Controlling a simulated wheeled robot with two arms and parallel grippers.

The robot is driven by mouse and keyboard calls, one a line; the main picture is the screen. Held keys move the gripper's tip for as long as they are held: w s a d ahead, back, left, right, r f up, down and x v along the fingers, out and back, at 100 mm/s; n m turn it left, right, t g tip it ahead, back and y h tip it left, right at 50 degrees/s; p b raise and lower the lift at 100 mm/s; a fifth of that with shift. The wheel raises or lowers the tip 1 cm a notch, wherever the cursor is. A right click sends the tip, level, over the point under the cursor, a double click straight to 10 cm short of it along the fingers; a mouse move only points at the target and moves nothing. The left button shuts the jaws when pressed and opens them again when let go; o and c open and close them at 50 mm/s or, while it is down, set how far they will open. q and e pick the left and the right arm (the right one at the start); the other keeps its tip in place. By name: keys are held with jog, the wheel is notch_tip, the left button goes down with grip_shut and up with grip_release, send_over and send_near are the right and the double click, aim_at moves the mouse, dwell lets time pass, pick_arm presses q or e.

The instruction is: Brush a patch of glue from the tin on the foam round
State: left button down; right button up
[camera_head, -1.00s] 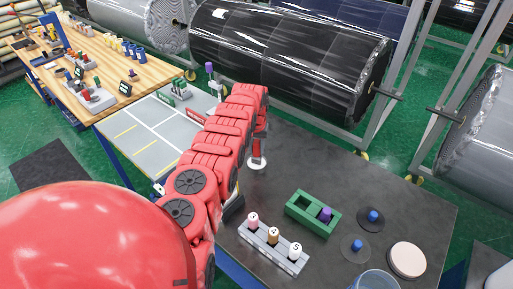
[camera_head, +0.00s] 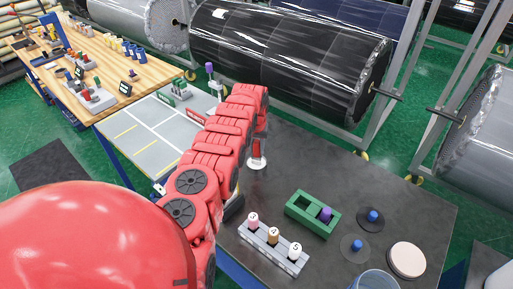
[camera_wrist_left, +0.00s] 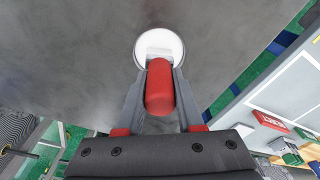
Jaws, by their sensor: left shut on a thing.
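My left gripper (camera_wrist_left: 160,95) is shut on a red-handled tool, seemingly the brush (camera_wrist_left: 160,88). The brush's pale flat head reaches over a white round thing (camera_wrist_left: 178,48). I cannot tell whether the head touches it, or whether it is the tin's open top. In the head view my arm hides most of the gripper, and the white round thing (camera_head: 257,165) shows below it on the dark table. A cream disc, which looks like the foam round (camera_head: 407,260), lies at the table's right front. My right gripper is not in view.
A green block with a purple peg (camera_head: 313,213) and a grey rack of numbered bottles (camera_head: 272,247) stand on the dark table (camera_head: 400,200). Two dark discs with blue knobs (camera_head: 365,232) lie near the foam round. A bluish round container (camera_head: 373,281) is at the bottom edge.

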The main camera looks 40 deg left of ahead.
aim_at(257, 140)
pick_arm(q)
notch_tip(257, 140, up, 2)
jog(key=shift+w+r+p, duration=0.1)
jog(key=shift+r+p, duration=0.15)
jog(key=shift+p, duration=0.7)
notch_tip(257, 140, up, 2)
jog(key=shift+r+p, duration=0.15)
jog(key=shift+p, duration=0.6)
jog(key=shift+r+p, duration=0.45)
jog(key=shift+r, duration=0.65)
jog(key=shift+f, duration=0.1)
